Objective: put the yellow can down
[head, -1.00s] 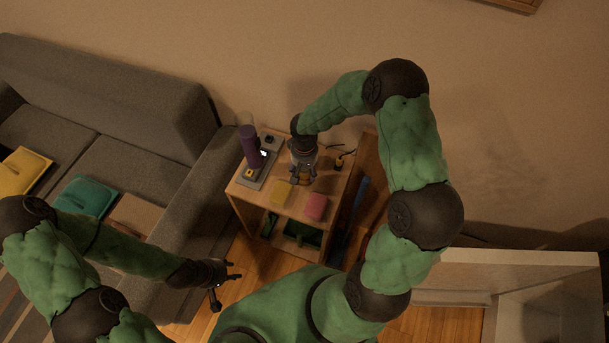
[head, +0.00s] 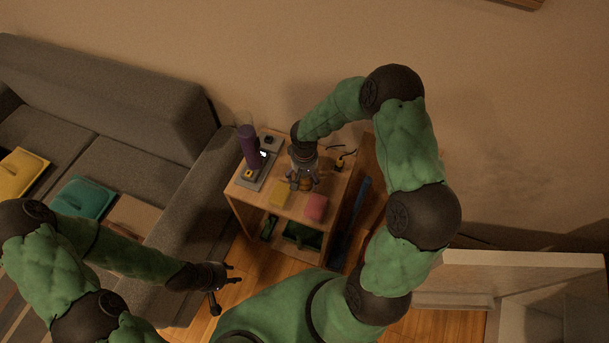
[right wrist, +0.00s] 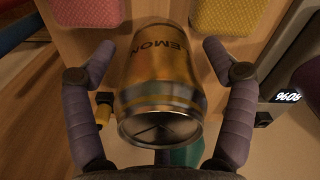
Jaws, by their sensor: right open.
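The yellow can (right wrist: 162,70) shows in the right wrist view with its lid towards the camera and dark lettering on its side. In the head view the can (head: 306,184) is partly hidden by my right gripper (head: 304,182), over the small wooden table. My right gripper (right wrist: 158,48) is open, with one finger on each side of the can and gaps visible between fingers and can. The can appears to rest on the tabletop; its base is hidden. My left gripper (head: 226,285) is open and empty, low beside the sofa.
A yellow sponge (head: 281,193) and a pink sponge (head: 315,207) lie at the table's (head: 243,195) front. A purple cylinder (head: 248,146) stands on a grey device at the left. A small yellow-and-black item (head: 340,162) lies right of the gripper. The sofa (head: 190,190) is on the left.

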